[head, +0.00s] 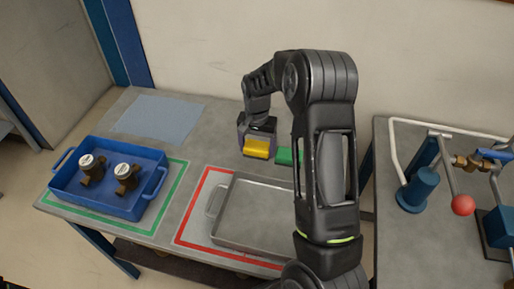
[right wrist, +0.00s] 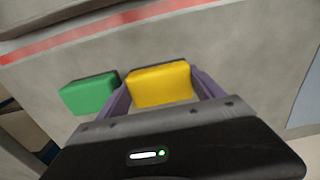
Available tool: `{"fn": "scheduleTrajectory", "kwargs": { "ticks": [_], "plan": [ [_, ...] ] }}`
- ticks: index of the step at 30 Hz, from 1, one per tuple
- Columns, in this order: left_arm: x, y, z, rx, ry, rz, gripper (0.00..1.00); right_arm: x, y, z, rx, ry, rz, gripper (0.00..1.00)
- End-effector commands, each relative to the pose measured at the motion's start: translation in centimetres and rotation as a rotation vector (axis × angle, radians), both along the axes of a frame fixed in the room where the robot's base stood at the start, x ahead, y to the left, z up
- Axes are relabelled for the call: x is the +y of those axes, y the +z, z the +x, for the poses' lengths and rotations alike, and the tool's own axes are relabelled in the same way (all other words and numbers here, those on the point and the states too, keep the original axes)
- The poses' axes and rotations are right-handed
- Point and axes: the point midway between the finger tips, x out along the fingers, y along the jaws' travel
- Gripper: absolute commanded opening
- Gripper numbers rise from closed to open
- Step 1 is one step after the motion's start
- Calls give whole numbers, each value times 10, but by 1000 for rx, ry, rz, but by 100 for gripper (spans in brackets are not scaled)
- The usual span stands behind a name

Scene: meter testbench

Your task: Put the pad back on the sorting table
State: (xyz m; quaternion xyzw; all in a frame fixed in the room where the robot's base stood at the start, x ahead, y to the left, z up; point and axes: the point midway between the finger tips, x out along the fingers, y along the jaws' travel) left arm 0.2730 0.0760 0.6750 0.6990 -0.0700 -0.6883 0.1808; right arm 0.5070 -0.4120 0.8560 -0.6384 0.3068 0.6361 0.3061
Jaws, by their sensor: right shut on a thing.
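My right gripper (head: 257,136) reaches down over the back right part of the sorting table (head: 180,190). It is shut on a yellow pad (head: 257,149), which also shows between the purple fingers in the right wrist view (right wrist: 160,86). The pad has a dark layer along its far edge. I cannot tell whether it touches the tabletop. A green pad (head: 286,156) lies beside it, just right of the gripper in the head view and left of it in the right wrist view (right wrist: 88,97). My arm hides part of the table. My left gripper is not in view.
A blue tray (head: 62,196) with two brass meters stands in a green outline at left. An empty grey tray (head: 258,215) sits in a red outline (head: 183,225). A blue-grey mat (head: 158,118) lies at the back.

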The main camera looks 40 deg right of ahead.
Motion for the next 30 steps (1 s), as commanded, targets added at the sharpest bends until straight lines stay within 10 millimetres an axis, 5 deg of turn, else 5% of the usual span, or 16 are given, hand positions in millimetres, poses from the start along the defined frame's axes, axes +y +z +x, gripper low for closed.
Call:
{"fn": "scheduleTrajectory", "kwargs": {
  "ticks": [3,4,6,19,30],
  "plan": [
    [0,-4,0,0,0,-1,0,0,-5,0,0,0,0,33],
    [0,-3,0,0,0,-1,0,0,-3,0,0,0,0,78],
    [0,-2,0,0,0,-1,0,0,-3,0,0,0,0,84],
    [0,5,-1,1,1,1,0,0,7,0,-1,0,0,86],
    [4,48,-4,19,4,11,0,0,78,0,-1,0,-1,86]
  ]
}}
